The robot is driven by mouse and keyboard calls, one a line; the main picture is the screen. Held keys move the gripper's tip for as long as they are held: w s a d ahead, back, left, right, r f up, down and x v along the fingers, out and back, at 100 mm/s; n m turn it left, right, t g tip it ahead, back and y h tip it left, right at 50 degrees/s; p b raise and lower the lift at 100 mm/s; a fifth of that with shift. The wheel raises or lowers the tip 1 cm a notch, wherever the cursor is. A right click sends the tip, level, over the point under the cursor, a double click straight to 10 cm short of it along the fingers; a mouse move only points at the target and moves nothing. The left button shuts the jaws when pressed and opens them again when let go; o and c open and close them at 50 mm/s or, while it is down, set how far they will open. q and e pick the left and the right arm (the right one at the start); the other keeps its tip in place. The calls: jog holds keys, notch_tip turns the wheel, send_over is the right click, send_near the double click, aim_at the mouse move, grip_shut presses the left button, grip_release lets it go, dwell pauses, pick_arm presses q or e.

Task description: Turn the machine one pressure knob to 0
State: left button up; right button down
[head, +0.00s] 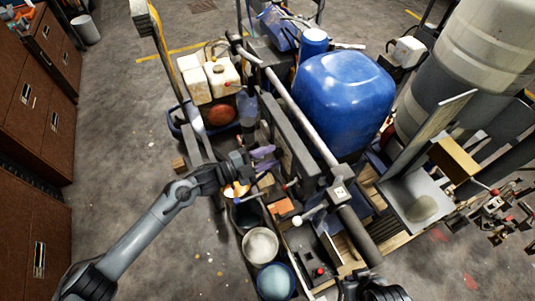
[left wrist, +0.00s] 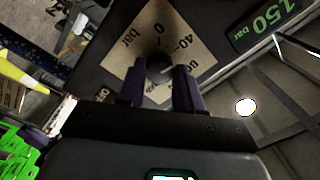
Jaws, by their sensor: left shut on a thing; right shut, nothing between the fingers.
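In the left wrist view a dark round pressure knob (left wrist: 159,68) sits on a beige dial plate (left wrist: 146,38) marked 0, 40, 80 and "bar". My left gripper (left wrist: 159,86) has its two purple fingers on either side of the knob, shut on it. A pale mark on the knob seems to face right, but its exact reading is unclear. A green display (left wrist: 264,24) beside the dial shows what looks like 150 bar. In the head view my left gripper (head: 264,158) is at the machine's side panel; the knob is hidden there. My right gripper (head: 378,288) is at the bottom edge, shut and empty.
Open buckets (head: 260,245) stand below my left gripper. Brown cabinets (head: 35,125) line the left. The floor between cabinets and machine is mostly clear.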

pick_arm(q)
jog(key=n+p, duration=0.2)
jog(key=n, duration=0.3)
jog(key=shift+r+n, duration=0.1)
jog(key=shift+n, duration=0.3)
jog(key=n+p, duration=0.1)
jog(key=n, duration=0.2)
jog(key=shift+p, duration=0.3)
jog(key=shift+s+n+p, duration=0.1)
jog(key=shift+n+p, duration=0.35)
jog(key=shift+n, duration=0.75)
jog(key=o, duration=1.1)
jog(key=shift+c, duration=0.2)
jog(key=shift+a, duration=0.1)
